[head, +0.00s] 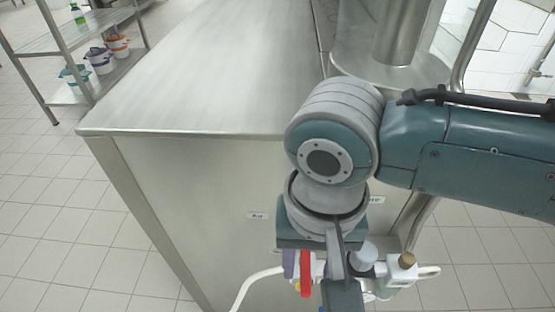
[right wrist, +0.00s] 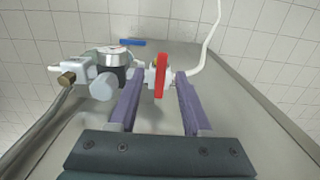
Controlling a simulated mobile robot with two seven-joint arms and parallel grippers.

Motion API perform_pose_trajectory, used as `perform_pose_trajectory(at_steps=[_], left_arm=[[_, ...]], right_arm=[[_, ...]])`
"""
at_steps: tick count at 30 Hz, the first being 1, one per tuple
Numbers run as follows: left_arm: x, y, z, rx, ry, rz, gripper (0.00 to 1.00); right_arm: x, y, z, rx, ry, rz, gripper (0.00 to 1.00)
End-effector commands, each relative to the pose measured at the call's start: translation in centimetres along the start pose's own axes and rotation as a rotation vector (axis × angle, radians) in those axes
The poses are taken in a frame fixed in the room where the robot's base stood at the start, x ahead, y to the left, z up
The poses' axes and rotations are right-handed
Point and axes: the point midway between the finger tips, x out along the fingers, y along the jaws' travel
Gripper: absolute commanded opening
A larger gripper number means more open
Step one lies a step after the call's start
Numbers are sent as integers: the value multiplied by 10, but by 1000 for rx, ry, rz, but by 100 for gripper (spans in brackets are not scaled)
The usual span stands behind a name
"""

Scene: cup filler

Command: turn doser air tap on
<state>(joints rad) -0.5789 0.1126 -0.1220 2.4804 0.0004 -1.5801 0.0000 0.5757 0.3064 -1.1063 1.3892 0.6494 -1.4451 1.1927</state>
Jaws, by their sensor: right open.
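The air tap has a red handle (right wrist: 162,75), which also shows in the head view (head: 305,274). In the right wrist view the handle stands crosswise to the short white line between the regulator and the white hose. My right gripper (right wrist: 158,92) is open, with one purple finger on each side of the red handle and visible gaps to both. In the head view my right gripper (head: 317,272) points down at the tap, and my wrist and arm hide part of the fittings. My left gripper is not in view.
A pressure gauge and regulator (right wrist: 112,60) sit beside the tap, with a brass fitting (head: 407,260). A white hose (head: 255,282) leaves the tap. A blue handle (right wrist: 132,42) lies beyond. The steel cabinet (head: 190,180) stands close; a shelf (head: 100,85) with buckets is at the left.

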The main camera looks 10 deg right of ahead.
Motion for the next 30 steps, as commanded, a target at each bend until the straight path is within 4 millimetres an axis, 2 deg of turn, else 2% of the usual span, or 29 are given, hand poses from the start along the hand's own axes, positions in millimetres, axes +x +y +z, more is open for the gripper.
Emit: perform_pose_trajectory(at_steps=[1,4,14,27,30], left_arm=[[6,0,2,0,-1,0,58],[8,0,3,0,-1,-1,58],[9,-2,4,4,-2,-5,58],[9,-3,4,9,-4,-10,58],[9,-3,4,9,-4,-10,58]], right_arm=[[10,0,0,-1,0,0,49],[18,-1,0,-2,0,-1,49],[22,-1,0,-2,1,-1,49],[22,0,0,-2,1,-1,2],[22,0,0,-2,1,-1,0]])
